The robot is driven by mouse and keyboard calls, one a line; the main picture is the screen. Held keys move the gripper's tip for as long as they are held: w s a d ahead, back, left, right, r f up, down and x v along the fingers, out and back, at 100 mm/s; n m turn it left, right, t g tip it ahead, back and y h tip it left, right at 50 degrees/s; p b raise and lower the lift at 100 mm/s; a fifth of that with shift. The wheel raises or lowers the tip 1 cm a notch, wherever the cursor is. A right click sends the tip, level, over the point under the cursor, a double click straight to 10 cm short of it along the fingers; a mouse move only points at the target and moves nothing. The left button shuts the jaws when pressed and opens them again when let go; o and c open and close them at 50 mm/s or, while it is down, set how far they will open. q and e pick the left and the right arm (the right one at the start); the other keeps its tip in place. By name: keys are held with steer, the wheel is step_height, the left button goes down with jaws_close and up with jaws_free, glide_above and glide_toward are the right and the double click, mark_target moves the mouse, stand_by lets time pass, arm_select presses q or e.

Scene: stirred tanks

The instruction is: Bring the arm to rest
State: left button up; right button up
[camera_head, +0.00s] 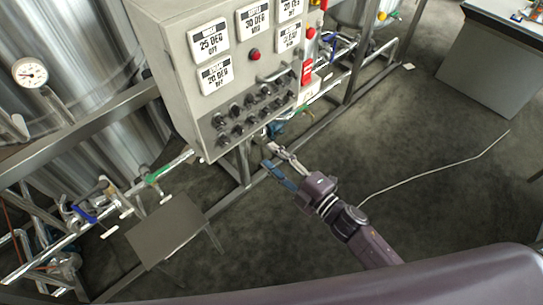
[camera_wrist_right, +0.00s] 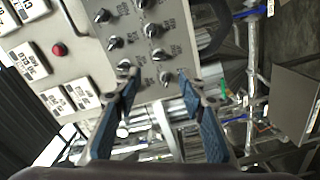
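My right arm comes in from the lower right of the head view. Its gripper (camera_head: 272,160) is in front of and below the grey control panel (camera_head: 185,75). The two blue-padded fingers are apart with nothing between them. In the right wrist view the open gripper (camera_wrist_right: 157,85) shows at the bottom, with the panel's black knobs (camera_wrist_right: 151,31) beyond its fingertips. I cannot tell from the frames whether a fingertip touches the panel. My left arm and gripper are not in view.
Steel tanks (camera_head: 75,60) stand at the left. Pipes with valves run below the panel. A small dark table (camera_head: 165,230) is at lower left, and a grey bench (camera_head: 490,65) at upper right. A pale cable (camera_head: 435,175) lies on the open floor at right.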

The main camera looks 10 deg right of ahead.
steer(key=s+d+f+m+g+h, duration=0.1)
steer(key=s+d+f+m+h, duration=0.25)
steer(key=f, duration=0.55)
steer(key=s+d+f+m+g+h, duration=0.2)
steer(key=s+d+f+m, duration=0.15)
steer(key=f, duration=0.65)
steer(key=s+d+f+m+g+h, duration=0.1)
steer(key=s+d+f+m+h, duration=0.15)
steer(key=d+f, duration=0.45)
steer(key=s+f+m+g+h, duration=0.1)
steer(key=s+f+m+g, duration=0.2)
steer(key=s+f, duration=0.4)
steer(key=s+d+f+m+g, duration=0.1)
steer(key=s+f+m+g, duration=0.2)
steer(key=s+f, duration=0.4)
steer(key=s+d+f+m+g+h, duration=0.1)
steer(key=s+f+m+g, duration=0.2)
steer(key=s, duration=1.7)
step_height(320, 180, down, 4)
steer(key=shift+d+f+g+h, duration=0.15)
steer(key=shift+d+g+h, duration=0.1)
steer(key=shift+g+h, duration=0.05)
